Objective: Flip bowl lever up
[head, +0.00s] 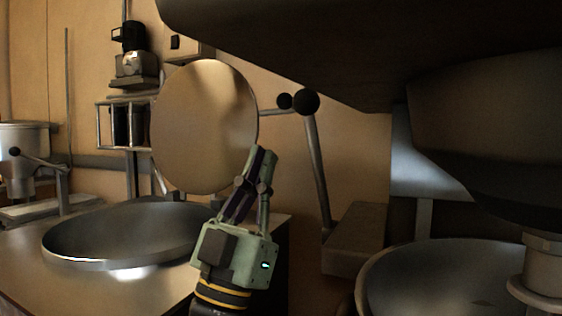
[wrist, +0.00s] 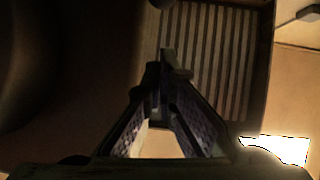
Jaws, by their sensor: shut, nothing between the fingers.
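My gripper (head: 262,155) is raised in the middle of the head view, fingers shut and empty, pointing up. Its shut fingertips (wrist: 166,66) also show in the wrist view. A long lever (head: 317,165) with a black ball knob (head: 305,102) stands nearly upright to the right of my gripper, rising from a block beside the right bowl (head: 437,270). My gripper appears apart from it. A shorter lever with a black knob (head: 15,152) is at the far left. I cannot tell which lever is the bowl lever. A rounded dark thing (wrist: 162,3) shows at the wrist view's top edge.
A round metal disc (head: 204,125) stands upright behind my gripper. A wide shallow bowl (head: 125,238) sits on the counter at left. A large dark machine body (head: 370,40) overhangs the upper right. A ribbed panel (wrist: 215,65) lies beyond my fingers in the wrist view.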

